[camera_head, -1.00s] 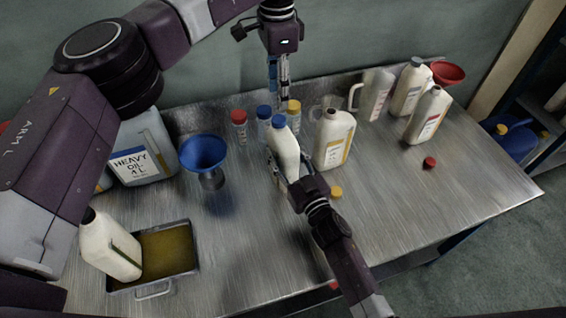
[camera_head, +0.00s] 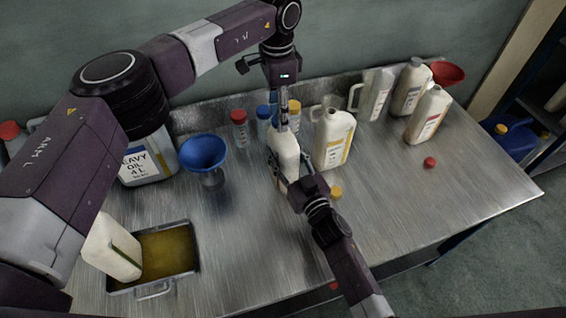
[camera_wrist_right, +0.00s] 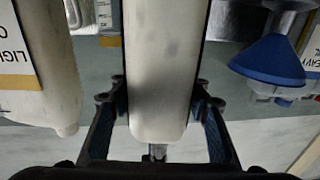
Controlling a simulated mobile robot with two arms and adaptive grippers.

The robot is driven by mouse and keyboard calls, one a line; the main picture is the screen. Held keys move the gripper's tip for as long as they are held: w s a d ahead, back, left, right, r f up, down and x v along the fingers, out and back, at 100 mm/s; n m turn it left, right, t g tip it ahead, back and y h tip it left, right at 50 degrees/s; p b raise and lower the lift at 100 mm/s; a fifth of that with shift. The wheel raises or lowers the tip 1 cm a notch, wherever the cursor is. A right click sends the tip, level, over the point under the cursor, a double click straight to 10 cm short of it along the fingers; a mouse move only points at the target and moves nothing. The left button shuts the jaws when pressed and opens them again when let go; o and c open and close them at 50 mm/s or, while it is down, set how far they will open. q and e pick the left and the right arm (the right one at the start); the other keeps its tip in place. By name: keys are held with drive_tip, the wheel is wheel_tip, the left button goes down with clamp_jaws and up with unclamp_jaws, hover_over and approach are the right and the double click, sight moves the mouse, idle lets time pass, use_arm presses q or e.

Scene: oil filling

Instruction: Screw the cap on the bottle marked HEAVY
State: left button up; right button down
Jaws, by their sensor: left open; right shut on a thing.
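A white bottle (camera_head: 286,152) stands upright on the metal table, and my right gripper (camera_head: 291,178) is shut on its body. The bottle (camera_wrist_right: 162,70) also fills the middle of the right wrist view between the fingers. No HEAVY marking on it shows. My left gripper (camera_head: 281,118) is open and points down at the bottle's top, from above. It covers the bottle's mouth and cap, so whether the fingers touch the cap cannot be told.
A large canister (camera_head: 146,160) labelled HEAVY OIL 4 L and a blue funnel (camera_head: 203,152) stand left. A white jug (camera_head: 333,139) stands close right of the bottle. A loose yellow cap (camera_head: 336,192) and red cap (camera_head: 429,162) lie on the table. A tray (camera_head: 168,287) holds a tilted bottle (camera_head: 111,248).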

use_arm(q)
drive_tip(key=shift+f, duration=0.3)
drive_tip(key=shift+c, duration=0.6)
